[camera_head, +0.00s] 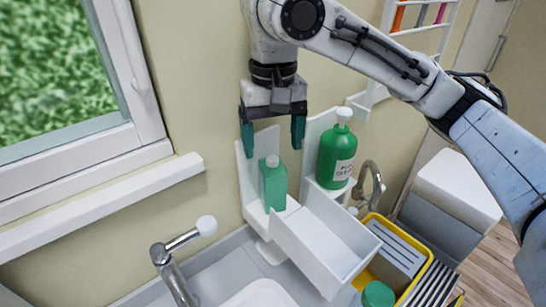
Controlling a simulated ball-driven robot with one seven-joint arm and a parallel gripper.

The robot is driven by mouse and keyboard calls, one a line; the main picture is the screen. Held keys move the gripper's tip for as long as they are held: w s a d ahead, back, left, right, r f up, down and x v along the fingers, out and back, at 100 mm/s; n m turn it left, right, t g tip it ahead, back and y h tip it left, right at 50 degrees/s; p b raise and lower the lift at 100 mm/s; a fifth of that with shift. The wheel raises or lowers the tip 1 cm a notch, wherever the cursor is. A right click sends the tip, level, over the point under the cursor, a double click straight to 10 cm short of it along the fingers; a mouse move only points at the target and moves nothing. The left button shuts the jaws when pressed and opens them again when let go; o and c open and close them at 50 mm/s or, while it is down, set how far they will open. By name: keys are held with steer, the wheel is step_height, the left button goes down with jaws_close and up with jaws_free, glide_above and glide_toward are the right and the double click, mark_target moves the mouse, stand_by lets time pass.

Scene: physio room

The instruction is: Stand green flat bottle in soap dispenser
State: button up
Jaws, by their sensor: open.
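The green flat bottle (273,188) with a white cap stands upright at the left part of the white soap dispenser (318,240), against its back plate on the wall. Its lower edge meets the white plastic; I cannot tell how firmly it is seated. My gripper (272,132) points down just above the bottle. Its two dark green fingers are spread wide, one to each side above the cap, with nothing between them and apart from the bottle.
A larger round green bottle (336,155) with a white label stands to the right by the back plate. A tap (172,265) and a sink (262,295) lie in front. A yellow crate (408,270) is lower right, with another green bottle (378,294) near it. A window sill (110,212) juts out left.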

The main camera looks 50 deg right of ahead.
step_height(320, 180, up, 6)
steer(key=shift+c, duration=0.5)
stand_by(1.0)
